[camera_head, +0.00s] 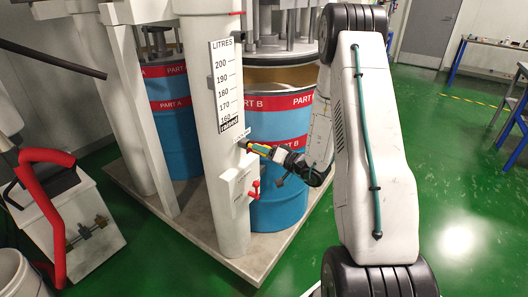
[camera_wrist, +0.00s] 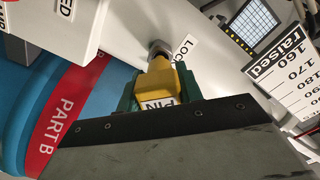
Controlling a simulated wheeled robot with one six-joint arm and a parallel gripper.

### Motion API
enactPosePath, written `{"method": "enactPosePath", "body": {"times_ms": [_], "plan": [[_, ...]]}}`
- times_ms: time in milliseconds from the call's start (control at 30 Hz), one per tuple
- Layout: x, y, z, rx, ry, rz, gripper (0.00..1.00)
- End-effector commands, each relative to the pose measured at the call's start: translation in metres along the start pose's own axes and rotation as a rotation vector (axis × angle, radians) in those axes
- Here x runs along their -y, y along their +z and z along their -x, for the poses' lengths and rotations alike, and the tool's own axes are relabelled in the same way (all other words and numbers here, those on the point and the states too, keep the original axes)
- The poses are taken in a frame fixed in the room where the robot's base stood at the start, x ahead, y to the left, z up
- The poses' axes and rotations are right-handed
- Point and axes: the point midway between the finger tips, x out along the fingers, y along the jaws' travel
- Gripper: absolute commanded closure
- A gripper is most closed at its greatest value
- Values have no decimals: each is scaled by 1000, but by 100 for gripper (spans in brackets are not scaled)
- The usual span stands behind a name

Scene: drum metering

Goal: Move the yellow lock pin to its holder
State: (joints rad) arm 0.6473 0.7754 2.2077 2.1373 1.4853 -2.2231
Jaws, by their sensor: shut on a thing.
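The yellow lock pin (camera_wrist: 160,84), labelled PIN, is between the green pads of my gripper (camera_wrist: 158,92) in the wrist view. My gripper is shut on it. The pin's grey tip end meets the white column beside a label that begins LOC; I cannot tell how deep it sits. In the head view the yellow pin (camera_head: 259,149) points from my gripper (camera_head: 266,151) to the white column (camera_head: 217,130), just below the litre scale. I cannot make out the pin's holder for certain; a white box (camera_head: 238,187) with a red handle is on the column below the pin.
A blue PART B drum (camera_head: 278,205) stands close behind my gripper, and a PART A drum (camera_head: 172,115) is further left. The litre scale (camera_head: 226,85) is on the column above. A red hose handle (camera_head: 45,190) is at the left. Green floor is clear at the right.

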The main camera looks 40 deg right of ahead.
Motion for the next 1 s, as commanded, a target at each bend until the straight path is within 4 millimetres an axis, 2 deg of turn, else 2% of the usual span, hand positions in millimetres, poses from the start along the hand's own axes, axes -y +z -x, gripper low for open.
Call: {"method": "enactPosePath", "body": {"times_ms": [1000], "plan": [[0, 0, -26, -1, 0, 0, 100]]}}
